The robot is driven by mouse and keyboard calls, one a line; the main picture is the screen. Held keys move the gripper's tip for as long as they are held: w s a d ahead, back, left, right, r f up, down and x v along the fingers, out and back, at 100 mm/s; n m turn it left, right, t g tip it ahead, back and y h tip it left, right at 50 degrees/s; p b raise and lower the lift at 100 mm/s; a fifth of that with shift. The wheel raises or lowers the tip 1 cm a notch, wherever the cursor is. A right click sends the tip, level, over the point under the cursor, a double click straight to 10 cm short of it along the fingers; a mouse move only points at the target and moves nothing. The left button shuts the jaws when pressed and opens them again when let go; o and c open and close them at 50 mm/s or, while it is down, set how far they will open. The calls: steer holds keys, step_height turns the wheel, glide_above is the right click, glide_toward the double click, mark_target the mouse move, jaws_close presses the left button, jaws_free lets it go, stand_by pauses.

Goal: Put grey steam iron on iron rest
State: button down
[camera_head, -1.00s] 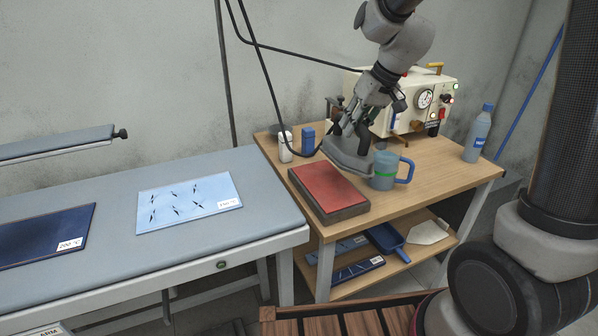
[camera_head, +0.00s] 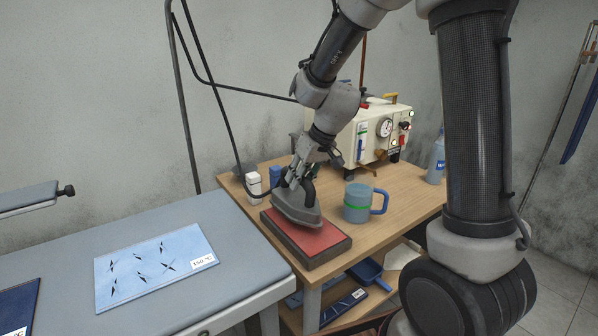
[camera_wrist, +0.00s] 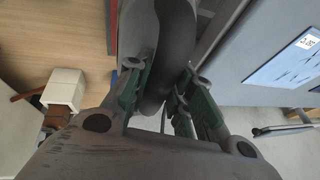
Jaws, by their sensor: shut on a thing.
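The grey steam iron (camera_head: 297,209) is over the red-topped iron rest (camera_head: 321,238) on the wooden table. Its sole looks level with the red pad and seems to be on it or just above it; I cannot tell which. My gripper (camera_head: 299,180) is shut on the iron's dark handle from above. In the wrist view the handle (camera_wrist: 172,45) passes between the green-padded fingers of my gripper (camera_wrist: 160,90). The iron's body is largely hidden there.
A blue-green mug (camera_head: 357,203) stands close to the right of the rest. A white bottle (camera_head: 253,184) and a blue block stand behind it. A cream steam unit (camera_head: 372,140) is at the back. The grey ironing table (camera_head: 235,247) with a blue cloth (camera_head: 150,262) is at left.

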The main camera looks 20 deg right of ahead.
mark_target(300, 197)
steer(key=shift+f, duration=1.55)
steer(key=c, duration=1.2)
jaws_free()
steer(key=shift+f, duration=0.1)
steer(key=shift+c, duration=0.2)
steer(key=v, duration=1.1)
steer(key=s+d+r+m+h, duration=0.1)
steer(key=s+d+r, duration=0.1)
steer(key=s+d, duration=0.2)
steer(key=s+d+r+m+h, duration=0.1)
steer(key=s+d+r, duration=0.1)
steer(key=s, duration=0.9)
steer(key=s+d+r+m+h, duration=0.1)
steer(key=s+d+r, duration=0.2)
steer(key=s+d, duration=0.2)
steer(key=s, duration=0.3)
steer(key=shift+s+d+t+h, duration=0.25)
steer(key=shift+d+t+h, duration=0.05)
steer(key=shift+t, duration=0.1)
steer(key=shift+r, duration=0.1)
